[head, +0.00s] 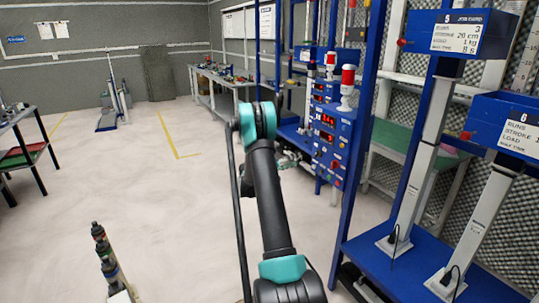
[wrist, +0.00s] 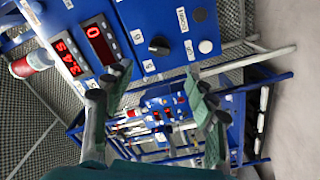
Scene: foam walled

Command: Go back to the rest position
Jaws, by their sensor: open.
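My gripper (wrist: 157,88) is open in the wrist view, its two fingers well apart with nothing between them. Beyond the fingers is a blue control panel (wrist: 165,22) with red digit displays, a black knob and a white button. The view there is tilted on its side. In the head view my arm reaches forward at the middle, and it largely hides the gripper. The blue panel (head: 333,133) stands just right of the arm there, with red lamps above it. I cannot tell the exact gap between gripper and panel.
A blue test rack (head: 361,120) with actuators stands close on the right. A workbench (head: 222,84) lies at the back. The floor left of my arm is mostly clear.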

